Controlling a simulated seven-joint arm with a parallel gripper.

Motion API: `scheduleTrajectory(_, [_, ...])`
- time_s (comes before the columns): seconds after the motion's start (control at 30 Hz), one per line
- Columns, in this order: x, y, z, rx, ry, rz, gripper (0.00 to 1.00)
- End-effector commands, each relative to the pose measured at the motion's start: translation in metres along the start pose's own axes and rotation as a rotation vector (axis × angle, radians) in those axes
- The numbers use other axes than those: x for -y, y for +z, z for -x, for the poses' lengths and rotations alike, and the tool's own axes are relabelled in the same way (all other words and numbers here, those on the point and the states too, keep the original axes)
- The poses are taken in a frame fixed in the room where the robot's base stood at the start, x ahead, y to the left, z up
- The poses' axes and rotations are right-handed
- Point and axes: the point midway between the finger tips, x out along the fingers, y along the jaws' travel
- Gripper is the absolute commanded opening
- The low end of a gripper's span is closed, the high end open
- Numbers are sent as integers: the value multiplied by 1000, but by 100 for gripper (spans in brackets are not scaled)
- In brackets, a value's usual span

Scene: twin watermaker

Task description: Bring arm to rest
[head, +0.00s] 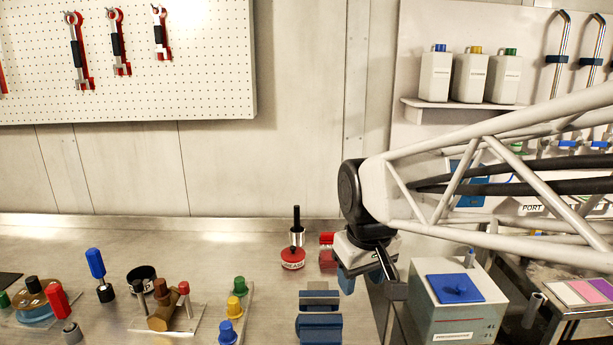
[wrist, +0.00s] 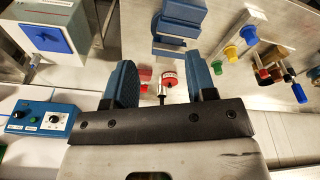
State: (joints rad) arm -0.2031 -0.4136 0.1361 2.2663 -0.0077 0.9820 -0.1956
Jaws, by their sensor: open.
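My gripper (head: 366,276) hangs from the end of my arm above the right part of the bench, just left of the white box with a blue lid (head: 452,288). In the wrist view my gripper (wrist: 161,78) shows two blue fingers spread wide apart, with nothing held between them. Beyond the gap, apart from the fingers, a red round can (wrist: 169,81) shows on the bench. In the head view the red can (head: 293,258) stands left of my gripper, with a black-handled tool behind it.
A blue vise-like block (head: 319,318) sits on the bench below and left of my gripper. Colored knobs (head: 236,303) and bottles stand further left. Wrenches hang on the pegboard (head: 200,60). White jugs (head: 471,76) stand on a shelf. The bench's back left is clear.

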Motion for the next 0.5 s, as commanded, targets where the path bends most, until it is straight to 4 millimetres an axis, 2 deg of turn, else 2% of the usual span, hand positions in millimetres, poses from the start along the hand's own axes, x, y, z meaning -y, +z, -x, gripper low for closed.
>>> scheduleTrajectory(0.03, [-6, 17, 0, -7, 5, -39, 51])
scheduleTrajectory(0.3, [-25, 96, -8, -31, 29, -237, 51])
scheduleTrajectory(0.5, [-29, 142, -17, -47, 43, -356, 51])
